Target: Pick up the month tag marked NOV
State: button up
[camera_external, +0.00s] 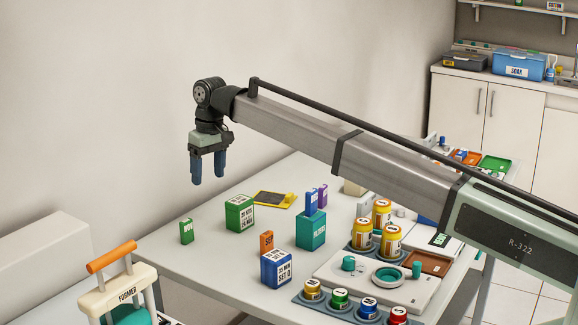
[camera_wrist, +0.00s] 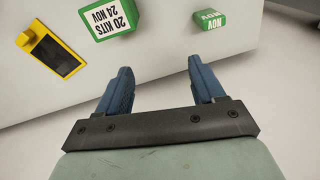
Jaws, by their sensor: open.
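The NOV month tag (camera_external: 186,231) is a small green upright block. It stands alone near the left edge of the table, to the left of a larger green box. In the wrist view the NOV tag (camera_wrist: 209,19) lies at the top right, beyond my right fingertip, with its lettering upside down. My gripper (camera_external: 208,168) is above the back left part of the table, higher than the tag and apart from it. Its two blue fingers (camera_wrist: 160,80) are open with nothing between them.
A green box marked 24 NOV (camera_external: 240,213) stands right of the tag. A yellow-framed dark pad (camera_external: 273,199) lies behind it. Bare table surrounds the NOV tag.

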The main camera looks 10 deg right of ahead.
jog(key=n, duration=0.1)
send_over(185, 229)
jog(key=w, duration=0.1)
jog(key=shift+h, duration=0.4)
jog(key=f, duration=0.7)
jog(key=shift+w+d+f, duration=0.1)
jog(key=shift+d+f, duration=0.05)
jog(key=shift+d, duration=0.05)
jog(key=shift+w+a+f, duration=0.1)
jog(key=shift+w+f, duration=0.05)
jog(key=shift+f, duration=1.3)
jog(key=shift+w+a+f, duration=0.1)
jog(key=shift+w+f, duration=0.05)
jog(key=shift+f, duration=1.25)
jog(key=shift+c, duration=0.4)
jog(key=c, duration=1)
jog(key=shift+o, duration=0.2)
